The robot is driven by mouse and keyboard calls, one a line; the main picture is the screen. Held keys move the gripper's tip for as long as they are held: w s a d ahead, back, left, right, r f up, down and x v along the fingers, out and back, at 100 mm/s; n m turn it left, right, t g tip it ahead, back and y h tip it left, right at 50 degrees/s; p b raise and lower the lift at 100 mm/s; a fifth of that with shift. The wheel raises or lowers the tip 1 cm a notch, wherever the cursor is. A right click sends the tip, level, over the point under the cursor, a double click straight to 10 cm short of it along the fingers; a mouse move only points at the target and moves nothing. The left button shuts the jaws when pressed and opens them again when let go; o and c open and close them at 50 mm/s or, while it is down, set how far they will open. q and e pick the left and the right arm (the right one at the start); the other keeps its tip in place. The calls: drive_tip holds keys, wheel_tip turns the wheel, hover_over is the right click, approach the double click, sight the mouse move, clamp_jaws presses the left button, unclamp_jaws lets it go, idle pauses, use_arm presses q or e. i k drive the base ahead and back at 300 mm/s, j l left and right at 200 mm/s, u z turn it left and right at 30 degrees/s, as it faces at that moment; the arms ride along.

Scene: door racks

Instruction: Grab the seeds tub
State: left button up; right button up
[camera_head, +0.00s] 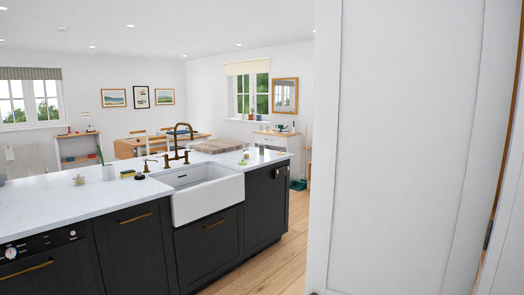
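I cannot make out a seeds tub for certain in the head view. A small low container (79,180) with yellowish contents sits on the white worktop (40,205) at the left; it is too small to identify. Neither of my grippers is in view.
A large white door or panel (400,150) fills the right side, close to me. The dark island (130,240) with a white sink (208,195) and brass tap (180,140) stands at the left. Wooden floor (280,250) shows between them. A dining table (128,148) stands at the back.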

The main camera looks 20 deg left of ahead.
sight(261, 144)
drive_tip(key=i+j+u, duration=0.95)
drive_tip(key=i+u, duration=0.15)
drive_tip(key=i+j+u, duration=0.15)
drive_tip(key=i, duration=0.45)
drive_tip(key=i+j+u, duration=0.15)
drive_tip(key=i, duration=0.45)
drive_tip(key=i+l+z, duration=0.2)
drive_tip(key=i+z, duration=0.25)
drive_tip(key=i+l+z, duration=0.1)
drive_tip(key=i+z, duration=0.6)
drive_tip(key=z, duration=0.15)
drive_tip(key=i+j+z, duration=0.2)
drive_tip(key=i+z, duration=0.25)
drive_tip(key=i+l, duration=0.15)
drive_tip(key=i, duration=0.35)
drive_tip(key=i+l+z, duration=0.15)
drive_tip(key=i, duration=0.3)
drive_tip(key=i+l, duration=0.15)
drive_tip(key=i, duration=0.35)
